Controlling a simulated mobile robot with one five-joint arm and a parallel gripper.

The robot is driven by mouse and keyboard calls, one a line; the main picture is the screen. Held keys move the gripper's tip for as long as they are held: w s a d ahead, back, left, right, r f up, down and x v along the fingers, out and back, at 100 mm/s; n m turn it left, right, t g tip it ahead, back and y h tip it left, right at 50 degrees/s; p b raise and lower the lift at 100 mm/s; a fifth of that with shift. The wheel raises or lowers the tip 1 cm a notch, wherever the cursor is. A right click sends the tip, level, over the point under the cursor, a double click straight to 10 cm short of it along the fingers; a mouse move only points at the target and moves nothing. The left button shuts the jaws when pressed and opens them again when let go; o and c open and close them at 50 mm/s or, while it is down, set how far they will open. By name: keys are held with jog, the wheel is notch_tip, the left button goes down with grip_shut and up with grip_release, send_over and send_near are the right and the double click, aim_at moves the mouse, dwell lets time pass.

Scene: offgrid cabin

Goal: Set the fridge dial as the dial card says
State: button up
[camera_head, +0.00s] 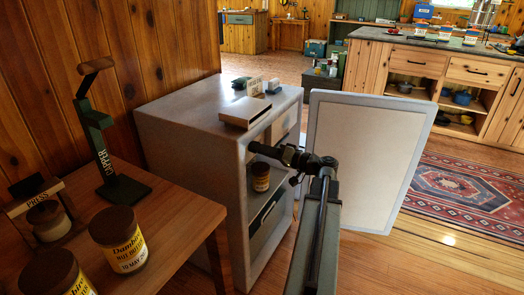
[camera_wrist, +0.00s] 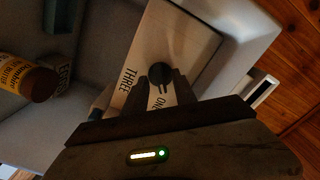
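The grey fridge (camera_head: 190,130) stands with its door (camera_head: 365,155) swung open to the right. The wrist view shows a pale panel (camera_wrist: 185,40) inside it, with a dark round dial (camera_wrist: 160,75) and the words THREE and ONE, the latter partly covered. My gripper (camera_head: 287,155) reaches in at the fridge's open front. In the wrist view, my gripper (camera_wrist: 161,82) has its fingers apart with the dial at their tips; I cannot tell whether they touch it. Small pale cards (camera_head: 255,87) stand on the fridge top; their writing is unreadable, so I cannot tell which is the dial card.
A labelled jar (camera_head: 261,177) stands inside the fridge; it also shows in the wrist view (camera_wrist: 30,80). A pale box (camera_head: 245,112) lies on top. A wooden table (camera_head: 165,225) at left holds a green capper (camera_head: 110,160) and jars.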

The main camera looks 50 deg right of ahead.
jog(key=v, duration=0.7)
jog(key=shift+s, duration=0.4)
jog(key=shift+d, duration=0.1)
